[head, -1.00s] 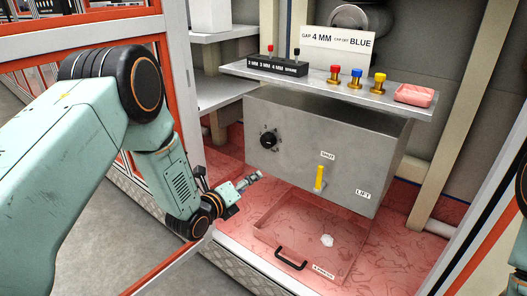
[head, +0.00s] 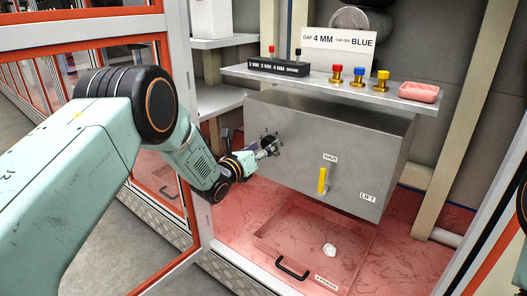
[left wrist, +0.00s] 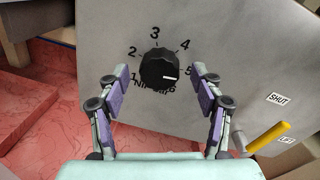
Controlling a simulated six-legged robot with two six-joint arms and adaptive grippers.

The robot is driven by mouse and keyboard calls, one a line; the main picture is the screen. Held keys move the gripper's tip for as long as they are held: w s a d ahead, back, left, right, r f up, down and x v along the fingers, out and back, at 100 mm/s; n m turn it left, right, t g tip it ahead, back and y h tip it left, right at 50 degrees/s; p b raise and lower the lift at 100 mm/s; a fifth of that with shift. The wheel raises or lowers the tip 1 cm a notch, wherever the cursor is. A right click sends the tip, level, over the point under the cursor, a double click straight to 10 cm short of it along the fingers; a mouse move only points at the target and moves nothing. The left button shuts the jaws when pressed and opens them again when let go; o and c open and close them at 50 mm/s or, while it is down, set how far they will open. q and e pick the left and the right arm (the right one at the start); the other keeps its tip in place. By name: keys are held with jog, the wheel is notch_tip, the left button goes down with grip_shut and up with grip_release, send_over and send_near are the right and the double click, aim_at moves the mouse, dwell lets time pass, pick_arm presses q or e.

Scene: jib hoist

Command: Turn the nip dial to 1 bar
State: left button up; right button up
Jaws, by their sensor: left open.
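The nip dial is a round black knob (left wrist: 158,66) on the front of a grey metal box (head: 310,150). The lettering below the knob is partly hidden. In the head view the dial (head: 270,136) is partly covered by my left gripper (head: 268,147). In the left wrist view the open fingers (left wrist: 156,78) stand on either side of the knob's lower part, with gaps on both sides and nothing between them held. My right gripper is not in view.
A yellow lever (head: 322,180) marked SHUT sits right of the dial.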

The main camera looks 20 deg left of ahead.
pick_arm(q)
jog(key=shift+w+d, duration=0.1)
jog(key=shift+w, duration=0.2)
jog(key=shift+c, duration=0.3)
jog(key=c, duration=1.1)
